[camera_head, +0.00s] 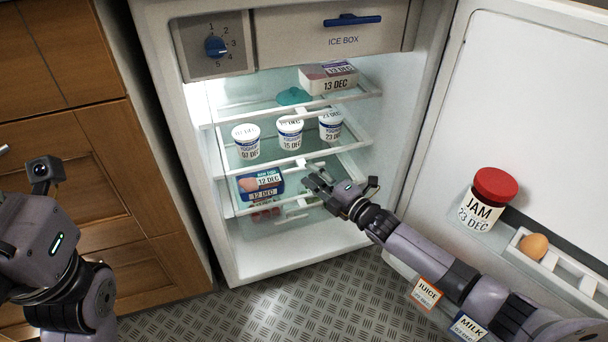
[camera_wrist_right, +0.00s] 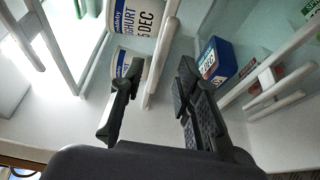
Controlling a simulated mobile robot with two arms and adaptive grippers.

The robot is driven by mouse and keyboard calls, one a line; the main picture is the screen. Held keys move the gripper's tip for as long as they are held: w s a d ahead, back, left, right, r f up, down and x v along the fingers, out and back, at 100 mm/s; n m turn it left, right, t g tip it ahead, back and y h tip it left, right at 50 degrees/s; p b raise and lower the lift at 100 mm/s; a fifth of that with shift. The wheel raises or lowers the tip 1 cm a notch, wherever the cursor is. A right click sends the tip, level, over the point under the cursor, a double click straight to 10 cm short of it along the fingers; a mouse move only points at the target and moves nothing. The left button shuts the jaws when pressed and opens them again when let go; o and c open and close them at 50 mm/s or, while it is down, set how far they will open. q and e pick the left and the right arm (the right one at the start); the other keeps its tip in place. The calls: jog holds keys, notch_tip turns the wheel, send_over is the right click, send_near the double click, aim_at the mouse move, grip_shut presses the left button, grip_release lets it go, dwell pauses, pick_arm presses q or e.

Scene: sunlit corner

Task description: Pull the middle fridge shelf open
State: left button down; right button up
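The middle fridge shelf (camera_head: 262,168) is a clear panel with a white front rim and a small handle (camera_head: 301,163) at its centre. Three yoghurt cups (camera_head: 290,134) stand on it. My right gripper (camera_head: 312,177) is just in front of and slightly below that handle. In the right wrist view the right gripper's fingers (camera_wrist_right: 155,105) are spread, with a white shelf bar (camera_wrist_right: 163,55) showing between and beyond them. I cannot tell whether they touch it. My left gripper (camera_head: 40,240) is at the left edge; its fingers are hidden.
The upper shelf holds a box (camera_head: 328,78) and a teal patch. A blue box (camera_head: 260,184) is on the lower shelf, left of my right gripper. The open door at right holds a jam jar (camera_head: 484,200) and an egg (camera_head: 533,246). Wooden cabinets (camera_head: 120,160) stand left.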

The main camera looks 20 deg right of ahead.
aim_at(305, 169)
jog(key=shift+b+x, duration=0.65)
jog(key=shift+x, duration=1.4)
grip_shut()
